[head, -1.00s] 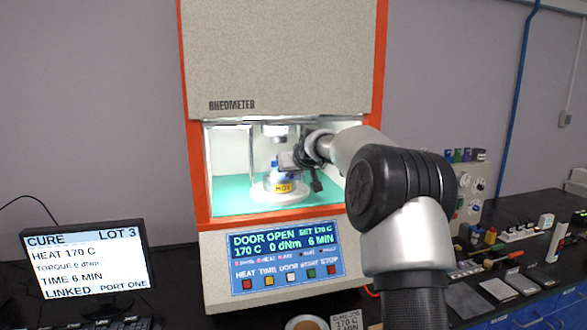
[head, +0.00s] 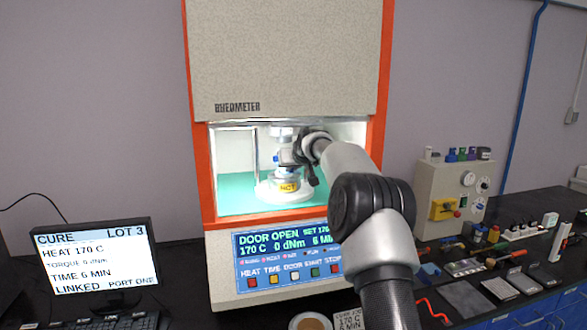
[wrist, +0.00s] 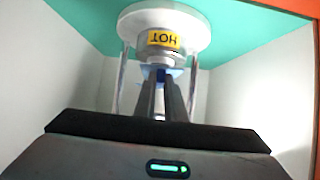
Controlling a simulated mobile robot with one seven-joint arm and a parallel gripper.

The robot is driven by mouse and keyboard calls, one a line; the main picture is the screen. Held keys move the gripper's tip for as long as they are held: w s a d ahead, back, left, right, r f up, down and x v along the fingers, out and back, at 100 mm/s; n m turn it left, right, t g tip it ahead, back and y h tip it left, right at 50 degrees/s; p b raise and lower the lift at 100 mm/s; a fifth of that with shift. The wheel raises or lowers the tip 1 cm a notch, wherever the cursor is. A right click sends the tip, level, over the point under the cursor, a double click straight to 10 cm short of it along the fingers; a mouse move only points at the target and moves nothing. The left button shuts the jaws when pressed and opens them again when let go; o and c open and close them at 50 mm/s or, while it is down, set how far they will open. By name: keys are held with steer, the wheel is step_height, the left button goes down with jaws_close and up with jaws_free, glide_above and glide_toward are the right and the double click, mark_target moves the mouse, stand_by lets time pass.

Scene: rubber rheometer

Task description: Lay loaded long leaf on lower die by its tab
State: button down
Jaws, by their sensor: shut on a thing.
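My gripper (wrist: 160,85) reaches into the open chamber of the rheometer (head: 283,60). Its two dark fingers are shut on the long leaf (wrist: 174,72), which shows as a small blue patch at the fingertips. The rubber load on it cannot be made out. The lower die (wrist: 161,57) is a pale round piece with a yellow HOT label, on a wide white base. It also shows in the head view (head: 287,187). The leaf is close to the die; I cannot tell whether they touch. In the head view, my wrist hides part of the fingers.
Chamber walls (wrist: 245,95) and thin metal posts (wrist: 122,80) stand close around my gripper. The upper die (head: 281,133) hangs above. The control panel (head: 285,258) below reads DOOR OPEN, 170 C. A monitor (head: 95,262) stands left; tools and a grey instrument (head: 452,195) stand right.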

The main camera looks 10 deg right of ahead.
steer(key=shift+w, duration=0.5)
steer(key=shift+f+b, duration=0.95)
steer(key=shift+f, duration=0.35)
steer(key=c, duration=1.7)
jaws_free()
steer(key=shift+c, duration=0.2)
steer(key=shift+s+f, duration=0.1)
steer(key=s+r+b, duration=0.1)
steer(key=s+b, duration=1.1)
steer(key=b, duration=0.2)
steer(key=shift+b, duration=0.4)
